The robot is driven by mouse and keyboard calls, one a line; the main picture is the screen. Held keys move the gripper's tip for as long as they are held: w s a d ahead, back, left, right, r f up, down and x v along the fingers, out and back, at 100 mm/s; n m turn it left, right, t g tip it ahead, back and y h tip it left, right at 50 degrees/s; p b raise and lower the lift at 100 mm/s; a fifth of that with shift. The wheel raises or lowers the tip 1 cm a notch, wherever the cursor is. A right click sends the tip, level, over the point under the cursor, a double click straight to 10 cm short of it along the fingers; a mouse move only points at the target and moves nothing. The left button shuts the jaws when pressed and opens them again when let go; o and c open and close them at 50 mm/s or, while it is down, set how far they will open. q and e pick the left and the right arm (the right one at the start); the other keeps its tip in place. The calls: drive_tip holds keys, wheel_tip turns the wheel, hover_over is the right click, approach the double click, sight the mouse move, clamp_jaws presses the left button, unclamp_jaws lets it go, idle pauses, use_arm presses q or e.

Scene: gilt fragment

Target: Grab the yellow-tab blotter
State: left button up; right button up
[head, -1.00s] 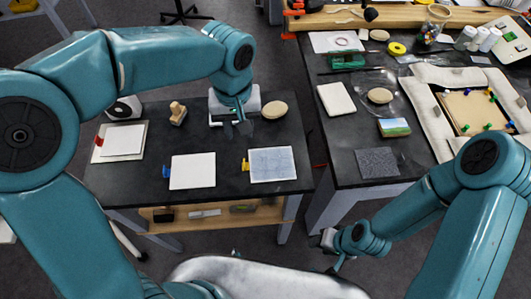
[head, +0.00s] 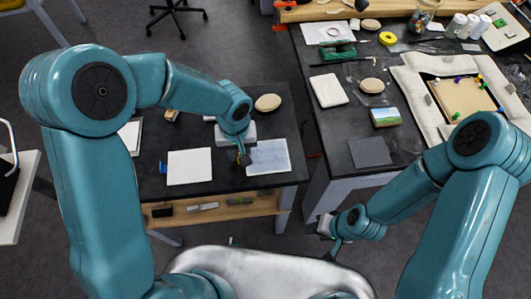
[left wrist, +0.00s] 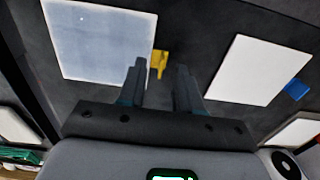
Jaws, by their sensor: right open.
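The yellow-tab blotter, a pale grey-blue sheet, lies on the left dark table in the head view (head: 272,158). Its tab is hidden there behind my left gripper (head: 243,158). In the left wrist view the blotter (left wrist: 100,42) is at upper left, and its yellow tab (left wrist: 159,62) shows between the fingertips of my left gripper (left wrist: 160,66). The fingers are apart and empty, above the table; the exact height is unclear. My right gripper (head: 332,240) is open and empty, low in front of the right table.
A white blotter with a blue tab (head: 190,167) lies left of it. Another white sheet (head: 131,134) is partly hidden by my arm. A tan oval (head: 268,102) lies behind. The right table holds a dark grey square (head: 370,152), a picture block (head: 386,117) and a padded frame (head: 415,95).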

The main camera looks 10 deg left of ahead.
use_arm(q)
drive_tip(key=shift+a+f, duration=0.15)
drive_tip(key=shift+f, duration=0.8)
clamp_jaws()
drive_tip(key=shift+r, duration=0.15)
